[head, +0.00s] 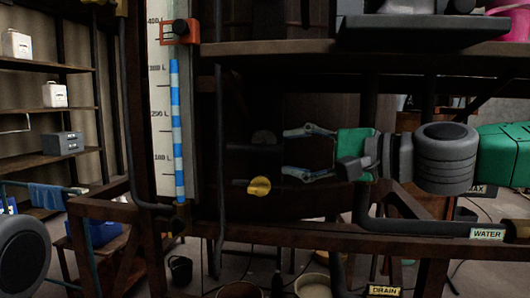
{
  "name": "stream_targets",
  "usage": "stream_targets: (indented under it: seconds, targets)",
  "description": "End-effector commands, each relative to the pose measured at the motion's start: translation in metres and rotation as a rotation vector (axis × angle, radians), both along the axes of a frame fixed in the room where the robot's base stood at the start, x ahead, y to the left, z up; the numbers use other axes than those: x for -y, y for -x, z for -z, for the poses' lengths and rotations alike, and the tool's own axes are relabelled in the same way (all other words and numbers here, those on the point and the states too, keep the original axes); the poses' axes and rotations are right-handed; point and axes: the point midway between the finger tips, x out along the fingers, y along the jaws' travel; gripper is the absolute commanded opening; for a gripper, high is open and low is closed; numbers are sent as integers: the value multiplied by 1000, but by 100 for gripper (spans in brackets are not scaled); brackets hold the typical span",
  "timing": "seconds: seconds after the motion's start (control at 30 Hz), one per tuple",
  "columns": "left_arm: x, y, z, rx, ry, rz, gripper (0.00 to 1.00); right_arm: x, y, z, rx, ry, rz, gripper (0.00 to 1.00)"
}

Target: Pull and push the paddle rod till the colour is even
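My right gripper (285,152) comes in from the right with a green body. Its two grey fingers are spread apart, pointing left, and nothing shows held between them. A dark rounded part and a dark bar (258,148) lie just left of the fingertips; it is too dark to tell what they are or whether they touch. I cannot pick out the paddle rod for sure, and the liquid's colour does not show. My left gripper is out of view; a dark rounded link of mine shows at the lower left edge.
A level scale (160,110) with a blue-and-white striped tube (177,130) and red clamp (179,32) stands left of the gripper. A yellow knob (259,186) sits below left. A WATER label (487,234) marks the lower beam. Shelves (45,112) stand far left.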

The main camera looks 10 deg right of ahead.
Motion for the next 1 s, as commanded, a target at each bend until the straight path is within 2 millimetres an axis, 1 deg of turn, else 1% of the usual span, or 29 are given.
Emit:
stream_targets:
  seconds: [0.03, 0.1, 0.27, 0.57, 0.63, 0.8, 0.87, 0.97, 1.0]
  targets:
    - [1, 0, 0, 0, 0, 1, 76, 10, 6, -2, 2, -3, 3, 39]
    - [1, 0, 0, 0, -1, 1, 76, 20, 12, -2, 2, -5, 3, 39]
    - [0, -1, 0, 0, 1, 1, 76, 31, 20, -2, -2, -2, 3, 39]
    - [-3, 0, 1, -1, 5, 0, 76, 28, 23, -2, -3, 3, 1, 39]
    - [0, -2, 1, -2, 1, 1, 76, 29, 23, -2, -3, 3, 1, 39]
    - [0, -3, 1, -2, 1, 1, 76, 33, 23, 2, -6, 2, 2, 39]
    - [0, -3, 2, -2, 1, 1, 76, 31, 21, 12, -15, 18, 2, 39]
    - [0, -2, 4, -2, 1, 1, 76, 23, 17, 51, -52, 79, 1, 39]
    - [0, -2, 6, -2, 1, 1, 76, 18, 16, 75, -74, 118, -2, 39]
